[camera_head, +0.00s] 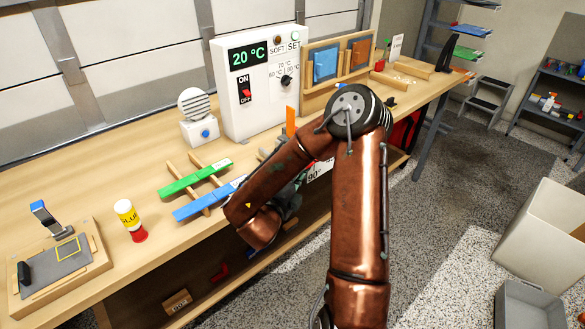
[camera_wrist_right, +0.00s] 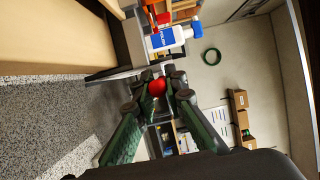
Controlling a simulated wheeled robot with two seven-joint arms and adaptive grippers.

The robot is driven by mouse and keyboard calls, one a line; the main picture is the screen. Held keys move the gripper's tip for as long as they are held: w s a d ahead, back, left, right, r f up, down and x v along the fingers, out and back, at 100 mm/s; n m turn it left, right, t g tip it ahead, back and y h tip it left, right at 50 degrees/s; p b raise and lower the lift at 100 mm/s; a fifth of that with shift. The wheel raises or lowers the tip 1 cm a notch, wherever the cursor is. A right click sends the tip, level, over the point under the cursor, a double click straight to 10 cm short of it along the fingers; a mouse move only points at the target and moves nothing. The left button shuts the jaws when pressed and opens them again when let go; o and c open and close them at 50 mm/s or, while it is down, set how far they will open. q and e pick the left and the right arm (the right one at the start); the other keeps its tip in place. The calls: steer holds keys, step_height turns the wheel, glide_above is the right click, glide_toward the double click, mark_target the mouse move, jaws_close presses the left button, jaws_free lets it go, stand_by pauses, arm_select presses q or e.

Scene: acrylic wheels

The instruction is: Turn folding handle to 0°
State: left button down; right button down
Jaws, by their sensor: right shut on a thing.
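A red ball knob (camera_wrist_right: 157,87), which looks like the end of the folding handle, sits between the fingertips of my right gripper (camera_wrist_right: 158,92) in the right wrist view. The gripper is shut on it. In the head view my copper right arm reaches over the bench's front edge and hides most of the folding device and the handle. An upright orange piece (camera_head: 290,121) shows behind the arm. A white label reading 90° (camera_head: 316,172) shows partly beside it. The handle's exact angle is hidden. My left gripper is not in view.
A white heater control box (camera_head: 251,90) reads 20 °C, with its switch and dial in front. Green (camera_head: 195,178) and blue (camera_head: 208,197) strips lie on wooden bars.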

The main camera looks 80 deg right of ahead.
steer(key=shift+s+f, duration=0.1)
steer(key=shift+f, duration=0.1)
steer(key=c, duration=2)
jaws_free()
steer(key=shift+c, duration=0.2)
steer(key=shift+o, duration=0.4)
steer(key=shift+r, duration=0.1)
steer(key=shift+w+a+r, duration=0.1)
steer(key=shift+w+a, duration=0.15)
steer(key=shift+a, duration=0.45)
steer(key=v, duration=1)
steer(key=shift+a+f, duration=0.2)
steer(key=shift+a, duration=0.05)
